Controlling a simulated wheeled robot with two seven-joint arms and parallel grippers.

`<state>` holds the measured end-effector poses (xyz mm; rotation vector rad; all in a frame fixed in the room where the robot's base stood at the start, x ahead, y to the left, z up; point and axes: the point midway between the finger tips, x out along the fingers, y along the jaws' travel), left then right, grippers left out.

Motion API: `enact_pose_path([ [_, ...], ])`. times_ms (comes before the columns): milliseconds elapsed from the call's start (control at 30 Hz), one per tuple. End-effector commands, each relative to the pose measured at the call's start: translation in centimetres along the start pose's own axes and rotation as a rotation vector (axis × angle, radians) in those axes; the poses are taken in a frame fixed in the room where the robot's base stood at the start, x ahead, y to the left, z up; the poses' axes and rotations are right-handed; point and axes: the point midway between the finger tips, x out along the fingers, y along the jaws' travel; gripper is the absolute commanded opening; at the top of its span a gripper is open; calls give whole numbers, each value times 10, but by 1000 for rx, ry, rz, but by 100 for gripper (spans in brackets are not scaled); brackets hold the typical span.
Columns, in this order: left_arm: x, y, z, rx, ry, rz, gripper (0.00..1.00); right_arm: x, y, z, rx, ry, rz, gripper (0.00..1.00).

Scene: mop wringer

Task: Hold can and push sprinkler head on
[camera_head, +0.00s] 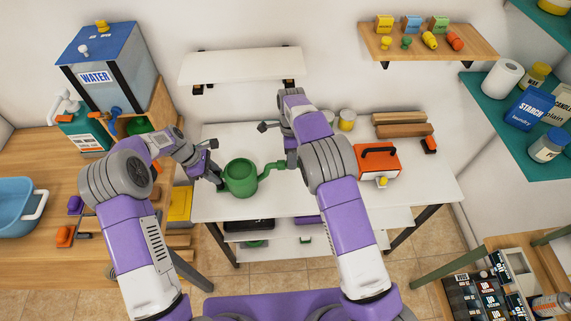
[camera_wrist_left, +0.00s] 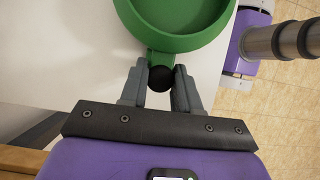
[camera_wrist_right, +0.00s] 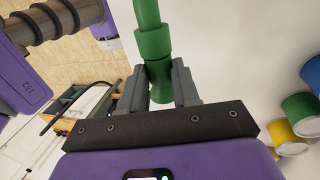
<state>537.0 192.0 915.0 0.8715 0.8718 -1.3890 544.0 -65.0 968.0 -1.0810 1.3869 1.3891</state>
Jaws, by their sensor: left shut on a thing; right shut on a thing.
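The green watering can (camera_head: 241,180) stands upright near the front left of the white table, its spout (camera_head: 270,167) reaching right. My left gripper (camera_head: 219,183) is shut on the can's handle on its left side. In the left wrist view the left fingers (camera_wrist_left: 160,76) close on a dark round part of the handle beside the open green can (camera_wrist_left: 188,38). My right gripper (camera_head: 291,159) is at the spout's end. In the right wrist view the right fingers (camera_wrist_right: 160,78) are shut on the green sprinkler head (camera_wrist_right: 155,46), in line with the green spout (camera_wrist_right: 147,12) and touching it. How far it is seated cannot be told.
An orange box (camera_head: 377,160) with a black handle stands right of my right arm on the white table (camera_head: 425,185). Paint tins (camera_head: 346,120) stand behind it. A blue water tank (camera_head: 105,65) stands at the left. The table's front middle is clear.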

Motion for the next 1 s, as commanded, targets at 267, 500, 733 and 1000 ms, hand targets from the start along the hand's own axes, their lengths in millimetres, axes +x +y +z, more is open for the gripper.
enact_pose_path([
  [267,0,0,0,0,0,-1,0,0,0,1,-1,-1,0,2],
  [500,0,0,0,0,0,-1,0,0,0,2,-1,-1,0,2],
  [733,0,0,0,0,0,-1,0,0,0,4,-2,-1,-1,2],
  [1000,0,0,0,1,-1,-1,0,0,0,5,-2,-2,-1,45],
])
